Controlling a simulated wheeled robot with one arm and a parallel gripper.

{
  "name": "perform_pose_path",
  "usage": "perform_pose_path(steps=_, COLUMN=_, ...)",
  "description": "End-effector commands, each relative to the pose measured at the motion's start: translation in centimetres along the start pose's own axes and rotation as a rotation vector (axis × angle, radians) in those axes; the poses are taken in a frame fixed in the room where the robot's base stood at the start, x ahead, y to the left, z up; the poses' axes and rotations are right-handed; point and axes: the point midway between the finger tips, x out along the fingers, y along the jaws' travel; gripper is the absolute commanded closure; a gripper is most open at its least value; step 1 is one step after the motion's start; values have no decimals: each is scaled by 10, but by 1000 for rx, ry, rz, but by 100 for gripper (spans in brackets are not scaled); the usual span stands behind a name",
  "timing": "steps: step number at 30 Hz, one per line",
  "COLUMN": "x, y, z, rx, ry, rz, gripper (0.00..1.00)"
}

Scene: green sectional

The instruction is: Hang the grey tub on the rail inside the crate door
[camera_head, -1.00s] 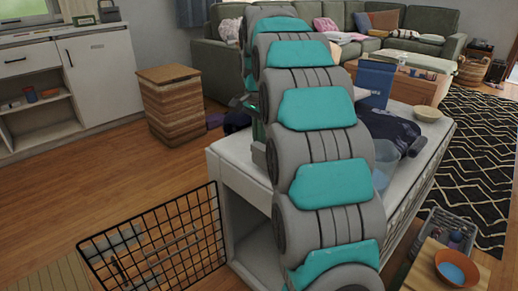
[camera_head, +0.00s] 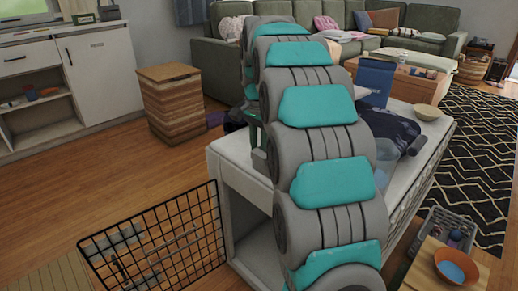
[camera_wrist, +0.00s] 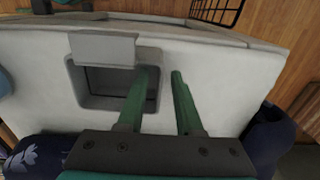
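The grey tub (camera_wrist: 113,90) stands on the white crate top, with a flat lip on its far side, in the wrist view. My gripper (camera_wrist: 162,76) has two green fingers held apart. The left finger is over the tub's opening by its right wall, and the right finger is outside that wall. I see a gap beside the right finger, so it is open. In the head view, my arm mostly hides the gripper and tub. The black wire crate door (camera_head: 198,232) stands open at front left.
The white crate top (camera_head: 232,172) also bears dark cloth (camera_head: 392,132), a blue box (camera_head: 374,80), a clear bin and a bowl (camera_head: 427,112). A wooden hamper (camera_head: 172,115) stands behind.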

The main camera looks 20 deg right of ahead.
Motion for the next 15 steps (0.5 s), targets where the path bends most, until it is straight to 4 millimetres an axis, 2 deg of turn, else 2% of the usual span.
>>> perform_pose_path(steps=8, x=-10, y=0, z=0, rx=0, ry=-1, rz=1, gripper=65)
perform_pose_path(steps=15, x=-43, y=-1, z=-1, rx=0, ry=1, rz=-2, gripper=65)
